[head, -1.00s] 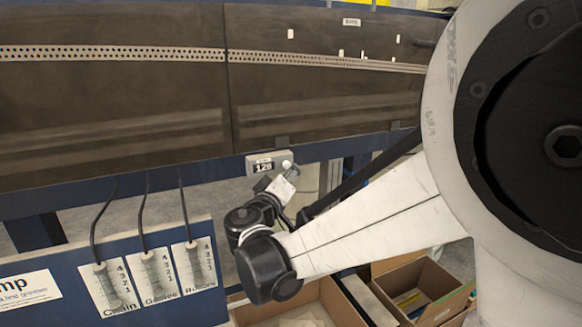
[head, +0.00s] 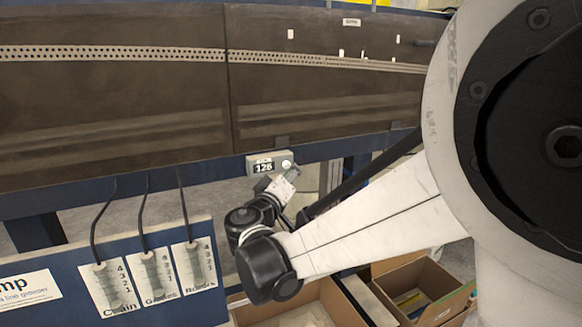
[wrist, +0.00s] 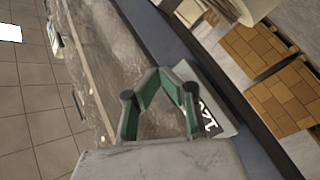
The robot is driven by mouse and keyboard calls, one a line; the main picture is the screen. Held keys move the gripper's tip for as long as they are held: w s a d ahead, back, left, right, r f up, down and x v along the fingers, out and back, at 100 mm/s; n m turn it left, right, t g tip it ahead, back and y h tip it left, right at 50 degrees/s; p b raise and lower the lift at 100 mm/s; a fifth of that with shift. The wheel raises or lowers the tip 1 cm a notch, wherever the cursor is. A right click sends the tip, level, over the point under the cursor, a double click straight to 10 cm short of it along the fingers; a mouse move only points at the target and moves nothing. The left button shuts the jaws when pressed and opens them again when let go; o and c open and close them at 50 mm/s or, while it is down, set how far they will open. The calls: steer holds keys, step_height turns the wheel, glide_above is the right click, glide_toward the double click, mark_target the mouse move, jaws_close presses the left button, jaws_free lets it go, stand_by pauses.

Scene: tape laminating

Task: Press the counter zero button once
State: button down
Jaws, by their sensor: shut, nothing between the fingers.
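My gripper (head: 293,173) is just below and beside that button; contact cannot be told. In the wrist view my gripper (wrist: 165,75) has green-padded fingers converging, shut and empty. The counter (wrist: 222,122) shows partly behind the right finger there, and the button is not clearly visible.
The large dark panel (head: 120,110) with a perforated strip rises behind the counter. A blue board (head: 150,270) with several labelled, cabled tags stands at lower left. Open cardboard boxes (head: 425,290) lie below my arm. Grey floor shows beneath the panel.

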steer(key=shift+w, duration=0.1)
steer(key=shift+w+a, duration=0.2)
steer(key=shift+w, duration=0.05)
steer(key=shift+w+a, duration=0.2)
steer(key=shift+w, duration=0.25)
stand_by(0.9)
steer(key=shift+s, duration=0.1)
steer(key=shift+s+d, duration=0.35)
steer(key=shift+s, duration=0.35)
steer(key=shift+s, duration=0.1)
steer(key=s, duration=0.1)
steer(key=s+d, duration=0.1)
steer(key=s, duration=0.1)
steer(key=s+d, duration=0.1)
steer(key=shift+s+d, duration=0.1)
steer(key=shift+s, duration=0.1)
stand_by(0.4)
stand_by(0.4)
